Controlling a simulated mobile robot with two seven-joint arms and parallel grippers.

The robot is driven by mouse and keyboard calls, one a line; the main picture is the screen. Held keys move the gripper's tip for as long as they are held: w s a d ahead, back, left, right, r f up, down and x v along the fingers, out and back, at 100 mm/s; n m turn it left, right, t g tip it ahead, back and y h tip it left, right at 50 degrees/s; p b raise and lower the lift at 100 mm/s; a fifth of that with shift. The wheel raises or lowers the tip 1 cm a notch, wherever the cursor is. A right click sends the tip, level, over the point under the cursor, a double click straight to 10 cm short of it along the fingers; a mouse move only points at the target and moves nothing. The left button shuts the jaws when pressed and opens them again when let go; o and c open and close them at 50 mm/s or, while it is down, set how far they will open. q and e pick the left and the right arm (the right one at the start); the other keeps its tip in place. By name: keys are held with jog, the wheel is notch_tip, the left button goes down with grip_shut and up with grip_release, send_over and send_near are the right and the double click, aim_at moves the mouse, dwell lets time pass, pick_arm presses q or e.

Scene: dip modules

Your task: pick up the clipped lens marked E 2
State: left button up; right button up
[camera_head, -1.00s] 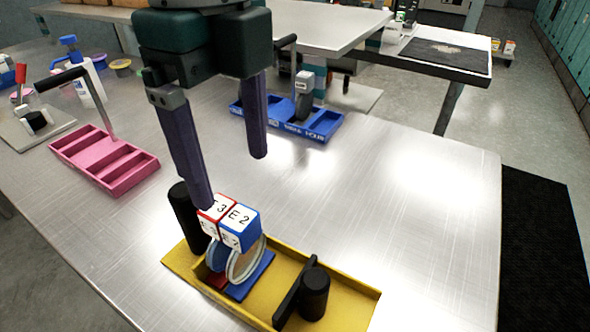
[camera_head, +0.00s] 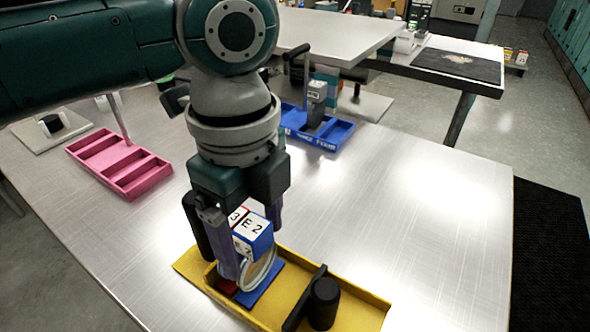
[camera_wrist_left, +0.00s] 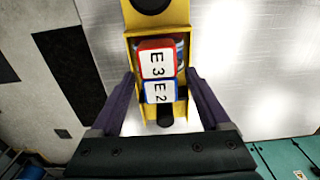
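The clipped lens marked E 2 (camera_head: 256,228) has a white-topped blue block with a round lens below it and stands in a yellow tray (camera_head: 353,300). It also shows in the left wrist view (camera_wrist_left: 160,93). The red-edged block marked E 3 (camera_wrist_left: 156,62) stands right beside it; in the head view it is partly hidden by my gripper. My left gripper (camera_head: 253,250) is lowered around the blocks, fingers apart. In the left wrist view the fingers (camera_wrist_left: 160,80) lie on either side of the E 2 block, with gaps visible. My right gripper is not in view.
A black knob on a bar (camera_head: 322,300) stands at the tray's right end. A pink tray (camera_head: 120,165) is to the left and a blue tray (camera_head: 325,135) behind. The metal table (camera_head: 420,220) is clear on the right.

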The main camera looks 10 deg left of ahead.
pick_arm(q)
grip_shut()
dwell(0.4)
